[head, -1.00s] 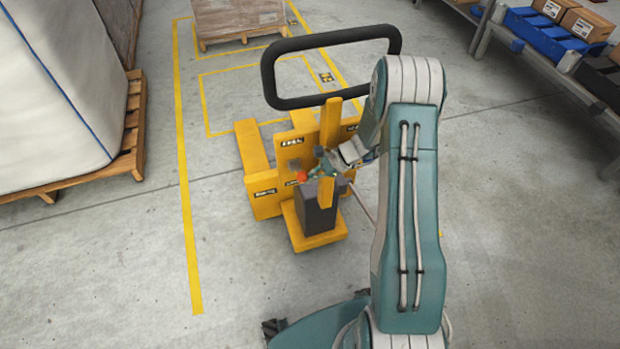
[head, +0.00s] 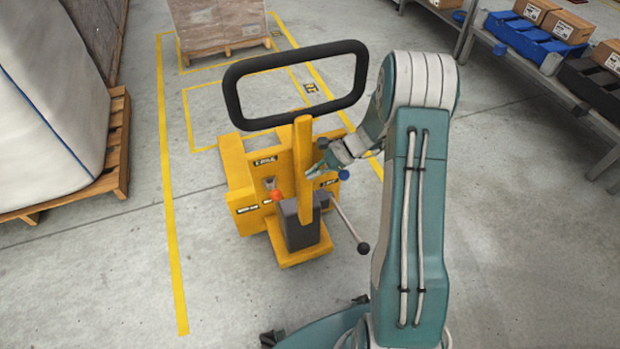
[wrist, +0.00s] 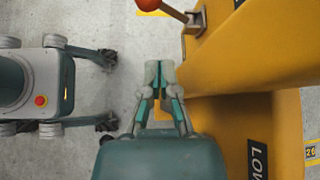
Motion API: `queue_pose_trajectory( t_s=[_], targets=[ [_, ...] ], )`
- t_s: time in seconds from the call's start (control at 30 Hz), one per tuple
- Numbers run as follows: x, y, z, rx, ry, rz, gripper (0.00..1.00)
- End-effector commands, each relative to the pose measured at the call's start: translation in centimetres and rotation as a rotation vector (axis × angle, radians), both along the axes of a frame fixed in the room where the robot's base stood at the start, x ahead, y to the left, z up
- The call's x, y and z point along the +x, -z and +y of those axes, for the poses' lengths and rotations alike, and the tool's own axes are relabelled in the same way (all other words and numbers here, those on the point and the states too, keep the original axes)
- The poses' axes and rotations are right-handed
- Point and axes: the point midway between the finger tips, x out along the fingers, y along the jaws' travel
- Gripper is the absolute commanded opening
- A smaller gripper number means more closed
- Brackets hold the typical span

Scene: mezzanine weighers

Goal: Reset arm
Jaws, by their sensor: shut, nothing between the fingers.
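A lever with an orange-red knob (wrist: 176,8) shows at the top of the wrist view and the knob also shows in the head view (head: 278,196). A second lever with a black ball end (head: 363,248) slants down at the machine's right side.
A white wrapped load on a wooden pallet (head: 120,160) stands at the left. Another wrapped pallet load (head: 215,25) stands at the back. A bench with blue bins (head: 540,42) and cardboard boxes runs along the right. Grey floor with yellow lines is open in front.

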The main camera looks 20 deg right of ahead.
Motion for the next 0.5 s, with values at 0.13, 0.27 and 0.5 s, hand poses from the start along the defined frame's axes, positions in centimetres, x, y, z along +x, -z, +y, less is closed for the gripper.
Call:
queue_pose_trajectory(
  t_s=[0.13, 0.27, 0.5],
  targets=[
    [-0.06, -0.24, 0.31, -0.003, -0.002, 0.001, 0.0],
    [-0.05, -0.21, 0.13, -0.001, -0.002, 0.0, 0.0],
    [-0.02, -0.18, -0.33, 0.004, -0.002, 0.0, 0.0]
  ],
)
